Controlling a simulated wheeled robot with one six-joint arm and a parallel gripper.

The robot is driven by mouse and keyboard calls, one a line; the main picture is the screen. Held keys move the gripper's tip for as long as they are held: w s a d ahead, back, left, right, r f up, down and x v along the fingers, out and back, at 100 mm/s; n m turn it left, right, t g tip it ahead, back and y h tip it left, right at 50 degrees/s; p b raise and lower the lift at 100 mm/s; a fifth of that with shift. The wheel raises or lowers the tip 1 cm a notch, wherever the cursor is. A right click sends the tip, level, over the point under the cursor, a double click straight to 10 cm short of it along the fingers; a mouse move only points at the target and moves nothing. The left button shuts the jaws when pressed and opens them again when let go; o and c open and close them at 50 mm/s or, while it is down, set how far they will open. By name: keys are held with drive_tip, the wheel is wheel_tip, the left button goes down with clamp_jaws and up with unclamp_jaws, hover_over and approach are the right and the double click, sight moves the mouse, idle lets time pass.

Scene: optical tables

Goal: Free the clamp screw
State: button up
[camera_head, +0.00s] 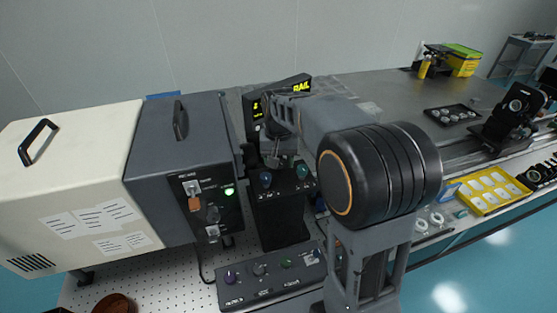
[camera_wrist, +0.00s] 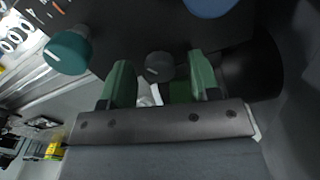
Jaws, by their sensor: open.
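In the wrist view a dark grey round knob (camera_wrist: 158,68) with a pale line mark sits between the two green fingers of my gripper (camera_wrist: 161,74). It looks like the clamp screw, but no label is readable. The fingers are open on either side of it, with no clear contact seen. A teal knob (camera_wrist: 67,52) is to the left and a blue knob (camera_wrist: 210,4) is at the top edge. In the head view the black block (camera_head: 283,222) carries the blue knob (camera_head: 265,179) and the teal knob (camera_head: 302,171). My arm mostly hides the gripper and grey knob there.
A grey instrument box (camera_head: 178,135) with switches and a green light stands close on the left. A control panel (camera_head: 270,275) with several knobs lies in front. A display reading RAIL (camera_head: 294,88) stands behind. A yellow tray (camera_head: 490,188) lies at the right.

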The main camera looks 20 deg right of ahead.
wheel_tip(320, 180, up, 14)
idle(0.6)
drive_tip(key=shift+f, duration=0.1)
